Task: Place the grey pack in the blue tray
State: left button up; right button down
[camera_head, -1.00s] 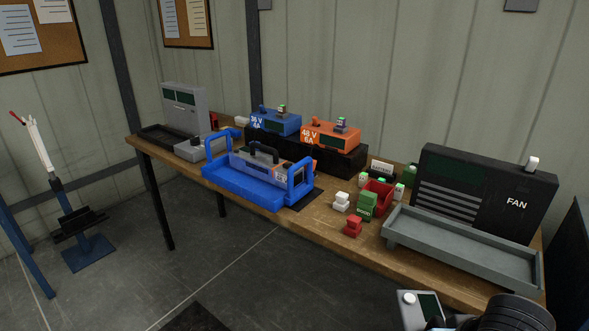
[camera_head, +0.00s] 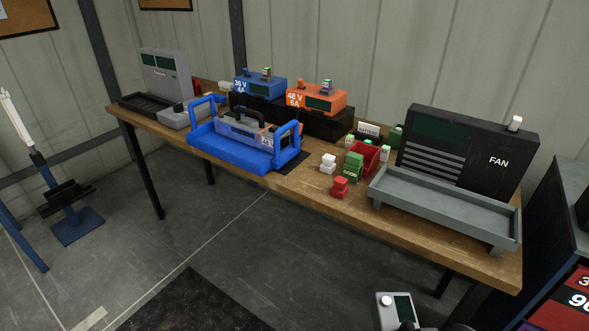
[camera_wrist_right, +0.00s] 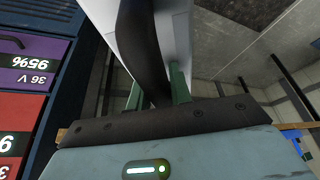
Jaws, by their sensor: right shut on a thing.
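The blue tray (camera_head: 232,153) has raised loop handles and stands on the workbench. A grey-blue pack (camera_head: 236,132) with a black handle sits in it. In the right wrist view my right gripper (camera_wrist_right: 158,90) is shut on the black handle of a pale grey pack (camera_wrist_right: 182,28), whose lower part is out of frame. In the head view a grey box with a white knob and dark screen (camera_head: 396,311) shows at the bottom edge, apart from the tray; it looks like the end of the held pack, partly cut off. My left gripper is not in view.
On the workbench (camera_head: 290,188) stand blue (camera_head: 262,88) and orange (camera_head: 318,98) chargers, a grey long tray (camera_head: 440,205), a black FAN unit (camera_head: 470,150) and several small blocks. A rack with red packs (camera_head: 575,300) stands at right.

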aim_at(234, 150)
jog(key=i+j+z, duration=0.1)
jog(key=j, duration=0.45)
jog(key=i+j, duration=0.25)
jog(key=j, duration=0.25)
jog(key=i+j+z, duration=0.15)
jog(key=j, duration=0.4)
jog(key=i+j+z, duration=0.1)
jog(key=j, duration=0.45)
jog(key=i+j, duration=0.15)
jog(key=j, duration=0.4)
jog(key=i+j+z, duration=0.15)
jog(key=j, duration=0.45)
